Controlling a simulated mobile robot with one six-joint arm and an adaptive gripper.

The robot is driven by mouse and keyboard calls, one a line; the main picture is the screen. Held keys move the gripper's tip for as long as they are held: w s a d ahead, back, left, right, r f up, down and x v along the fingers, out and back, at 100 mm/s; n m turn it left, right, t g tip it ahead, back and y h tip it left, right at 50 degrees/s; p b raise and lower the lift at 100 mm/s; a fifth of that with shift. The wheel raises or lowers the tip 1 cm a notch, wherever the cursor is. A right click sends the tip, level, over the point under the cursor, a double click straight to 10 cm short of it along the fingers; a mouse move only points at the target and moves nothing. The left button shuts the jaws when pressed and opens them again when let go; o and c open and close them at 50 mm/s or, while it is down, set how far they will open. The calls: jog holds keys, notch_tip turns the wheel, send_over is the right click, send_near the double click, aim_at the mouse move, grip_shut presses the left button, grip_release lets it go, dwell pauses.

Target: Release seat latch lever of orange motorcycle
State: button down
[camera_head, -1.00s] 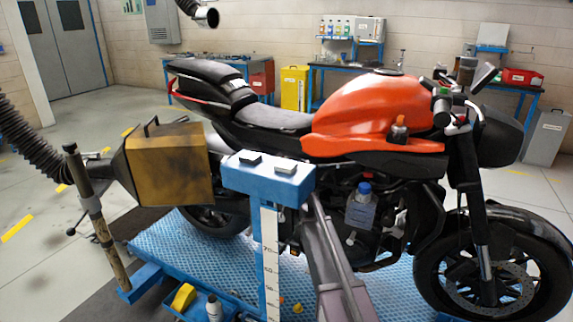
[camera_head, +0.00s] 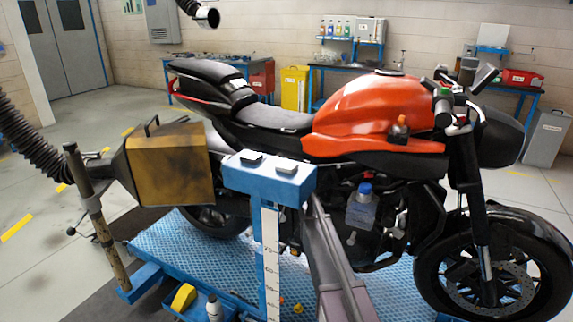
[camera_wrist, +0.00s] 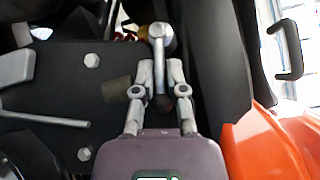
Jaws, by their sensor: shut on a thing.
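The orange motorcycle (camera_head: 365,105) stands side-on on the blue lift, front wheel to the right. In the wrist view, a silver lever (camera_wrist: 159,62) with a round pivot head hangs down over a dark plate on the bike's side. A dark knob shows at its lower end. My gripper (camera_wrist: 160,72) has one finger on each side of the lever and is shut on it. In the head view, a blue post hides the gripper and the lever.
The blue measuring post (camera_head: 268,182) stands in front of the bike. A yellow-brown box (camera_head: 180,165) with a duct is at left. The orange bodywork (camera_wrist: 265,145) lies close right of my gripper. A silver rod (camera_wrist: 45,119) sticks out at left.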

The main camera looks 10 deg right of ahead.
dwell(0.4)
jog(key=shift+w+f+m+t+b, duration=0.15)
jog(key=shift+f+m+t+b, duration=0.4)
jog(key=shift+b, duration=0.9)
jog(key=shift+w+a+f+m+t+h+b, duration=0.15)
jog(key=shift+m+t+b, duration=0.45)
jog(key=shift+b, duration=0.3)
jog(key=shift+a+f+m+t+h+b, duration=0.1)
jog(key=shift+m+t+h+b, duration=0.1)
jog(key=shift+m+t+b, duration=0.45)
jog(key=shift+w+a+f+m+t+h+b, duration=0.15)
jog(key=shift+m+t+b, duration=0.15)
jog(key=shift+m+b, duration=0.6)
jog(key=shift+s+d, duration=0.1)
jog(key=shift+s, duration=0.05)
jog(key=c, duration=0.7)
grip_release()
